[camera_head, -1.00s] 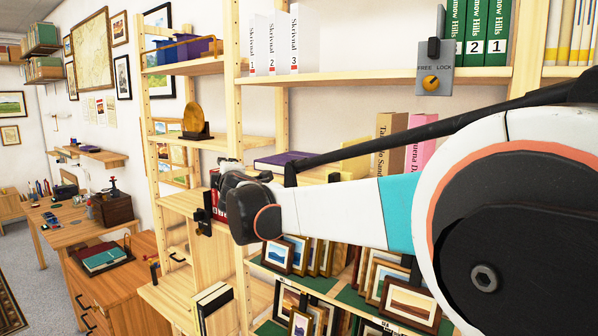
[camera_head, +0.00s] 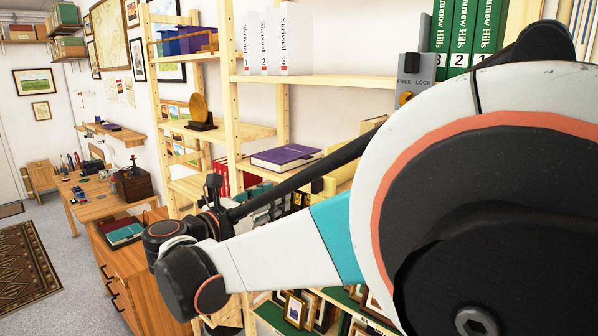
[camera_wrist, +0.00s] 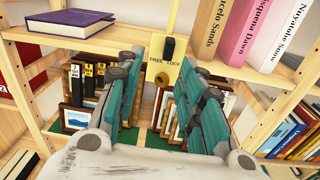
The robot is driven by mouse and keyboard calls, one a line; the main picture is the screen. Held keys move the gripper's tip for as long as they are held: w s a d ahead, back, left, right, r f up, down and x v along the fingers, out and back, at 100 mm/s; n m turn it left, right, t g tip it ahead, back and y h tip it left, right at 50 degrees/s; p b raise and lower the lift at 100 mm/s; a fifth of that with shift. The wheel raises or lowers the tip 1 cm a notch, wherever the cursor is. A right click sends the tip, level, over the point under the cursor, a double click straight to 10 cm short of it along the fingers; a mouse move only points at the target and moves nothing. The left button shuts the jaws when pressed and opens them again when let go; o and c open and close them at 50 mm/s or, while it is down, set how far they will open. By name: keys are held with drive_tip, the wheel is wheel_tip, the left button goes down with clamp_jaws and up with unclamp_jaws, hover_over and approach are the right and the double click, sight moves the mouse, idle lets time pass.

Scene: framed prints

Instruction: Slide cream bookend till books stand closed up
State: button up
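In the wrist view the cream bookend (camera_wrist: 164,70) shows its FREE/LOCK plate, a round knob and a dark lever above it. It appears between and beyond the fingers of my gripper (camera_wrist: 163,58). The gripper is open, its two teal-padded fingers wide apart, with nothing held. Upright books stand to the right: a tan one (camera_wrist: 202,28), a pink one (camera_wrist: 240,30) and a pale one (camera_wrist: 285,40). In the head view my forearm hides most of this shelf.
A purple book (camera_head: 285,157) lies flat on the shelf left of the bookend. Framed prints (camera_wrist: 75,118) and black binders (camera_wrist: 88,75) stand below. White volumes (camera_head: 282,40), green books (camera_head: 470,40) and a grey bookend (camera_head: 411,80) are on the shelf above.

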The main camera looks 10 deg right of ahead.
sight(313, 183)
drive_tip(key=shift+h, duration=0.3)
drive_tip(key=x, duration=0.4)
drive_tip(key=p+x, duration=0.1)
drive_tip(key=x, duration=0.4)
drive_tip(key=s+d+x, duration=0.1)
drive_tip(key=x, duration=0.3)
drive_tip(key=shift+d, duration=0.1)
clamp_jaws()
